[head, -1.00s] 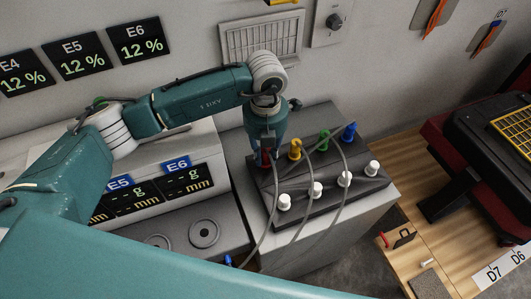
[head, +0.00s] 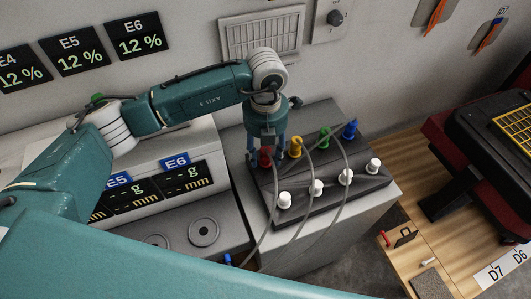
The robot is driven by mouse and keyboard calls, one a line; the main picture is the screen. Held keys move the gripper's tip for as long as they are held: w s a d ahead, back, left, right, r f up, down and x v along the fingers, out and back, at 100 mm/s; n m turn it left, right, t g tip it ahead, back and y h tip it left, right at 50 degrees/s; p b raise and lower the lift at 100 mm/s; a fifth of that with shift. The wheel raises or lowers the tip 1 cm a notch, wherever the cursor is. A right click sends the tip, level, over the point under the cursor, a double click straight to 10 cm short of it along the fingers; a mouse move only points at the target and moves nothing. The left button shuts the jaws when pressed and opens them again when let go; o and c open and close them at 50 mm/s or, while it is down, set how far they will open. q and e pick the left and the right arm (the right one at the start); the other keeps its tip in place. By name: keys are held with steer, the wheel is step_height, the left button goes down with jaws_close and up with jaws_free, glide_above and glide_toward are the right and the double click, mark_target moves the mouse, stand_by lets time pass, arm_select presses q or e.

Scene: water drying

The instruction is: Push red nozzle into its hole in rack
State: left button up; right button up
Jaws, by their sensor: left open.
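The red nozzle (head: 265,157) stands upright at the left end of the back row of the dark rack (head: 330,187). My left gripper (head: 267,159) is over it, pointing down, with its two fingers spread to either side of the nozzle. The gripper is open and holds nothing that I can see. The hole under the red nozzle is hidden, and I cannot tell how deep the nozzle sits. My right gripper does not show.
Yellow (head: 295,147), green (head: 325,139) and blue (head: 350,129) nozzles stand to the right in the back row. Several white knobs (head: 316,187) line the front. Grey hoses (head: 306,205) drape over the rack. A display unit (head: 140,195) stands at left.

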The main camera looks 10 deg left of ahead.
arm_select(q)
step_height(320, 180, up, 11)
steer(key=shift+r, duration=0.15)
steer(key=shift+r, duration=0.1)
stand_by(0.5)
